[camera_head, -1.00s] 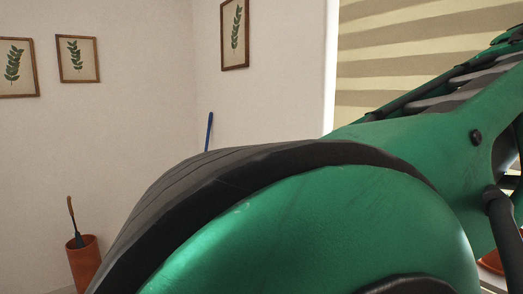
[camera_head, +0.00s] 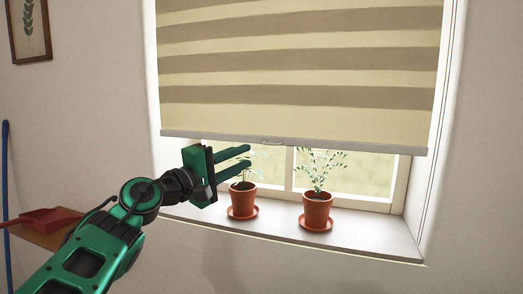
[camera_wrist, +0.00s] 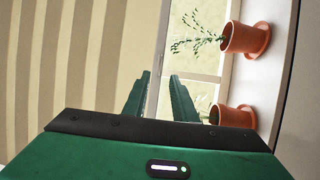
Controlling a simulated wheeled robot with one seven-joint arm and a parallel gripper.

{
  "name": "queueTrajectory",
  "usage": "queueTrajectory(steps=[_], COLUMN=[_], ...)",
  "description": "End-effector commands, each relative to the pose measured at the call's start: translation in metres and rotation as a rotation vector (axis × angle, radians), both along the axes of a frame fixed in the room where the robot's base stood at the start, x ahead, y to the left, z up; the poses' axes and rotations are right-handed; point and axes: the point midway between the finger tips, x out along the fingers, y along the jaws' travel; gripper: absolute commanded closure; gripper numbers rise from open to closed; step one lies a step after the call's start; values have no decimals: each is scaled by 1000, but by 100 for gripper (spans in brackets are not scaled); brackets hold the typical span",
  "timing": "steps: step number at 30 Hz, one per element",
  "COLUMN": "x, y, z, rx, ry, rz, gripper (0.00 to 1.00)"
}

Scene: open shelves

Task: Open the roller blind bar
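The roller blind (camera_head: 300,60) is striped beige and tan and hangs partway down the window. My gripper (camera_head: 250,156) is open and empty, with two dark green fingers pointing right, just below the bar and left of the handle. In the wrist view the fingers (camera_wrist: 158,85) are apart, and the blind's lower edge runs in line with the gap between them. I cannot tell how far in front of the bar they are.
Two potted plants stand on the windowsill (camera_head: 370,232): the left pot (camera_head: 243,200) is close below the fingers, the right pot (camera_head: 317,211) farther right. A red dustpan (camera_head: 45,220) lies on a wooden surface at left. Wall surrounds the window.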

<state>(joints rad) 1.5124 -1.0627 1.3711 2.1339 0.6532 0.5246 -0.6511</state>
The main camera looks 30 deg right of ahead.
Motion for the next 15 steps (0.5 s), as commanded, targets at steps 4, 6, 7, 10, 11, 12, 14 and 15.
queueTrajectory(steps=[4, 6, 7, 10, 11, 12, 14, 15], x=[5, 9, 10, 15, 16, 17, 20, 21], y=[-24, -35, -41, -57, -62, -67, -75, -79], z=[3, 4, 5, 7, 8, 8, 9, 10], rx=[5, 4, 4, 4, 4, 5, 5, 5], ry=[-1, -1, -2, -2, -2, -3, -3, -3], rz=[-5, -3, -2, -1, -1, -1, 0, 0], gripper=[75, 75, 75, 75, 75, 75, 75, 75])
